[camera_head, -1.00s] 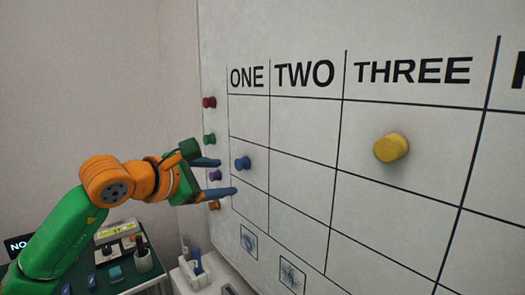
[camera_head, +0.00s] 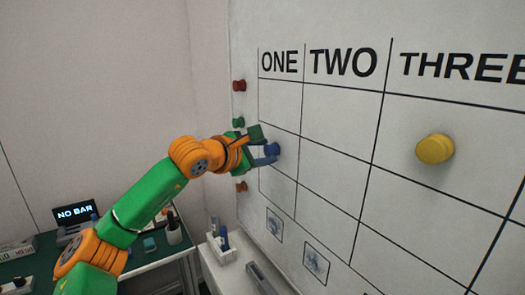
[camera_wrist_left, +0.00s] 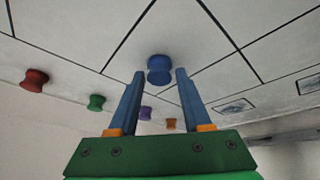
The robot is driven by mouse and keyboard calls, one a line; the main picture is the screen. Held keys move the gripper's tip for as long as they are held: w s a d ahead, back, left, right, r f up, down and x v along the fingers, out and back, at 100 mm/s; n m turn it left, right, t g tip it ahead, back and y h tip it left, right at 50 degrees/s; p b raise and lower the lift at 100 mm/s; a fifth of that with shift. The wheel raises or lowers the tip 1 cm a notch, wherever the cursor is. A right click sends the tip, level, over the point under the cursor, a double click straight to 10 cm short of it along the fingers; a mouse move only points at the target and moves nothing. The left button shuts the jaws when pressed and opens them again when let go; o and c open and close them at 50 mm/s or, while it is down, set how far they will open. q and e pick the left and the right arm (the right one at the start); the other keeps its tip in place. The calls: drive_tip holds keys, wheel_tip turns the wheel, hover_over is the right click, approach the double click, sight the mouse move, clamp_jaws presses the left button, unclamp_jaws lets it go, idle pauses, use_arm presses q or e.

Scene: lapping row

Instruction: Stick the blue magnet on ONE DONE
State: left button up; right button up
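The blue magnet (camera_head: 272,149) sits on the whiteboard (camera_head: 335,110), in the column headed ONE, second cell below the heading. My left gripper (camera_head: 266,152) is at it, its fingers partly covering the magnet in the head view. In the left wrist view the blue magnet (camera_wrist_left: 160,70) shows between the tips of my open left fingers (camera_wrist_left: 160,76), with a small gap on each side. Whether the tips reach around it in depth is hard to tell. No label reading DONE is in view. My right gripper is not in view.
Red (camera_head: 239,85), green (camera_head: 238,122) and orange (camera_head: 241,187) magnets line the board's left edge; a purple one (camera_wrist_left: 146,113) shows in the wrist view. A yellow magnet (camera_head: 434,149) is under THREE. Below stand a green-topped bench (camera_head: 150,262) and a white pen holder (camera_head: 219,252).

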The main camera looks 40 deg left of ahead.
use_arm(q)
clamp_jaws()
drive_tip(key=shift+s+a+f+b, duration=0.1)
drive_tip(key=shift+s+b, duration=0.2)
drive_tip(key=shift+s+a+b, duration=0.4)
drive_tip(key=shift+s, duration=0.65)
drive_tip(key=shift+a, duration=0.1)
drive_tip(key=b, duration=0.3)
approach(265, 153)
drive_tip(key=a+f, duration=0.2)
drive_tip(key=shift+s+a+r, duration=0.2)
drive_tip(key=shift+s+r, duration=0.05)
drive_tip(key=shift+s, duration=0.15)
